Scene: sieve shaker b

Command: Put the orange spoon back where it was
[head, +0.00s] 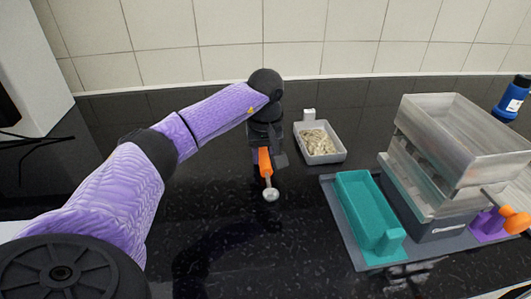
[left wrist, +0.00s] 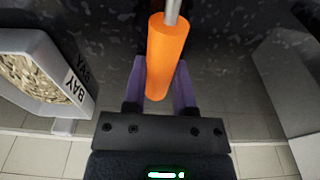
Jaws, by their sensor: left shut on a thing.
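The orange spoon (head: 265,163) has an orange handle and a metal shaft with a round, shiny end. My left gripper (head: 262,152) is shut on its handle and holds it over the black counter, with the metal end pointing down toward the front. In the left wrist view the orange handle (left wrist: 166,55) sits between the two purple fingers of the gripper (left wrist: 160,85). The spoon's metal end is cut off at the top there. My right gripper is not in view.
A grey tray (head: 342,157) of pale grains is right of the spoon. Further right, a grey mat (head: 338,215) holds a teal tray (head: 362,205) and a sieve shaker (head: 435,165). Another orange-handled item (head: 515,219) and a blue bottle (head: 512,100) are at far right. The counter's middle is clear.

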